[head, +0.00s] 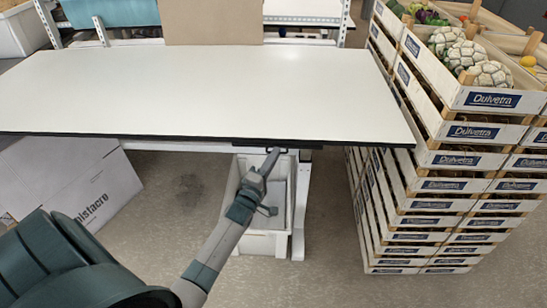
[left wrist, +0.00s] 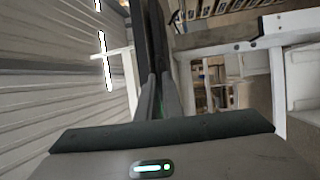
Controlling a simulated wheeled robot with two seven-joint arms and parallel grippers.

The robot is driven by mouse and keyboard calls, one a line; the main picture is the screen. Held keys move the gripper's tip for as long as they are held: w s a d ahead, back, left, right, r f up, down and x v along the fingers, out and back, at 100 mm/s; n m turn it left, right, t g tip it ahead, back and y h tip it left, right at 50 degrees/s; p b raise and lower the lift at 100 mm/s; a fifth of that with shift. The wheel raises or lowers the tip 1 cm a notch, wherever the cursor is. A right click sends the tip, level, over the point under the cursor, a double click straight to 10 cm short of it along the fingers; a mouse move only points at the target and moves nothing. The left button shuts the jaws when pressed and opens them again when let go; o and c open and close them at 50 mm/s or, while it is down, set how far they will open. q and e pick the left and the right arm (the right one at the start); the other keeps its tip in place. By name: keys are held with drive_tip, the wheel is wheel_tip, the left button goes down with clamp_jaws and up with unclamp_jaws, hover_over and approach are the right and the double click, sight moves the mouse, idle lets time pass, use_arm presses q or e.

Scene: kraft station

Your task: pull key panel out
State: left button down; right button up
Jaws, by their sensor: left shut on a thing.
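The key panel (head: 300,144) looks like a thin dark strip under the front edge of the white table, right of its middle. My left gripper (head: 272,153) reaches up to it from below and in front. In the left wrist view the fingers of this gripper (left wrist: 158,92) are closed together on a dark bar (left wrist: 152,38), which seems to be the panel's front edge. The keys on the panel are hidden from both views. My right gripper is not in view.
The white tabletop (head: 200,85) is bare apart from a brown board (head: 213,20) at its back edge. A pale bin (head: 262,243) stands below my left gripper. Stacked crates (head: 440,200) stand close on the right. A grey-white carton (head: 85,185) lies under the table at left.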

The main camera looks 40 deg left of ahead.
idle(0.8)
use_arm(q)
drive_tip(key=s+d+p, duration=0.3)
drive_tip(key=s+d, duration=0.1)
drive_tip(key=s, duration=0.3)
drive_tip(key=shift+d, duration=0.2)
drive_tip(key=shift+f, duration=0.1)
drive_tip(key=c, duration=1.9)
unclamp_jaws()
drive_tip(key=shift+s, duration=0.1)
drive_tip(key=shift+b+v, duration=2.6)
drive_tip(key=shift+v, duration=6)
drive_tip(key=shift+f, duration=0.1)
